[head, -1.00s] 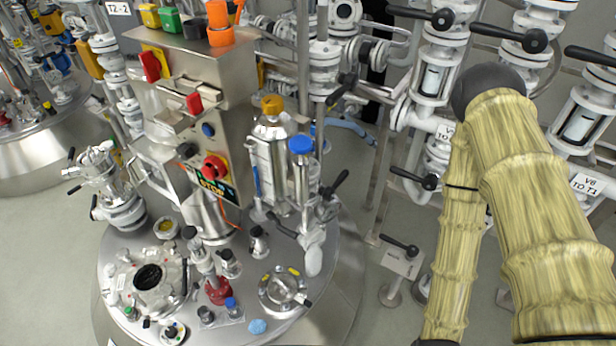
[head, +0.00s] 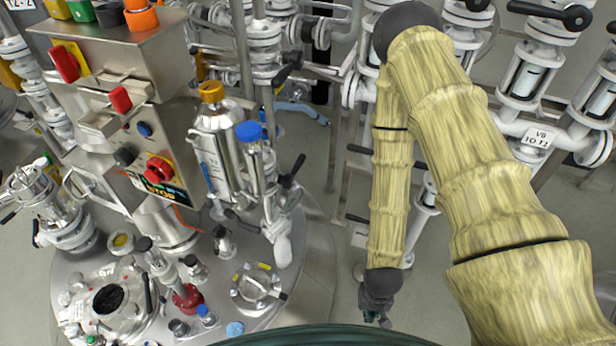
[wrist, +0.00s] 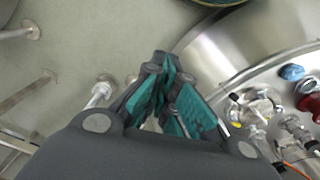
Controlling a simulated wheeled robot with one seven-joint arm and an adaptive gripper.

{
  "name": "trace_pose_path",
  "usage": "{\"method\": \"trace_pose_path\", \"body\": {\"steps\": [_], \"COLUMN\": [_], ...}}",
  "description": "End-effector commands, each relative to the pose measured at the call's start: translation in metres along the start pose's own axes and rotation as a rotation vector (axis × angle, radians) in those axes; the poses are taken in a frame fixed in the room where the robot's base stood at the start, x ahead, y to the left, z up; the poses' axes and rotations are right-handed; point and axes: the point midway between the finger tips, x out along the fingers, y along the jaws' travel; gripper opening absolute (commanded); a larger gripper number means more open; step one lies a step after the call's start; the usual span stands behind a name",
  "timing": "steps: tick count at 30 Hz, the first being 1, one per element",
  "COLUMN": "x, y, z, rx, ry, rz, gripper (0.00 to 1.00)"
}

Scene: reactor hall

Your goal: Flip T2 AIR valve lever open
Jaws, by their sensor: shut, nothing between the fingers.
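No T2 AIR label can be read, so I cannot tell which lever is that valve's. In the head view, one black lever (head: 294,170) stands on the fittings at the right side of the steel vessel (head: 318,262). Other black levers (head: 372,151) sit on the pipework behind my forearm and are partly hidden by it. My gripper (head: 376,318) hangs low to the right of the vessel, apart from these levers. In the wrist view its teal-padded fingers (wrist: 168,72) are shut and empty, pointing toward the floor beside the vessel's rim.
A steel control box (head: 130,90) with red switches stands over the vessel at left. White valves and a pipe with a V6 TO T1 label (head: 538,137) run along the right. A dark green rounded edge (head: 320,336) crosses the bottom. Grey floor (head: 330,215) is open between vessel and pipes.

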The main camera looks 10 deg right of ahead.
Motion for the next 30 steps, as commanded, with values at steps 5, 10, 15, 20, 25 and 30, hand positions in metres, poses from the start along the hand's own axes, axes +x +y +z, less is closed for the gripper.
{"method": "trace_pose_path", "body": {"steps": [5, 10, 15, 20, 25, 30], "x": [0.029, 0.035, 0.029, 0.008, -0.032, -0.08], "y": [-0.012, -0.032, -0.058, -0.085, -0.107, -0.117], "z": [-0.059, -0.11, -0.165, -0.222, -0.285, -0.338], "rx": [0.325, 0.634, 0.927, 1.181, 1.407, 1.554], "ry": [-0.022, -0.078, -0.165, -0.28, -0.436, -0.598], "rz": [-0.029, -0.104, -0.23, -0.391, -0.601, -0.8], "gripper": [0.0, 0.0, 0.0, 0.0, 0.0, 0.0]}}
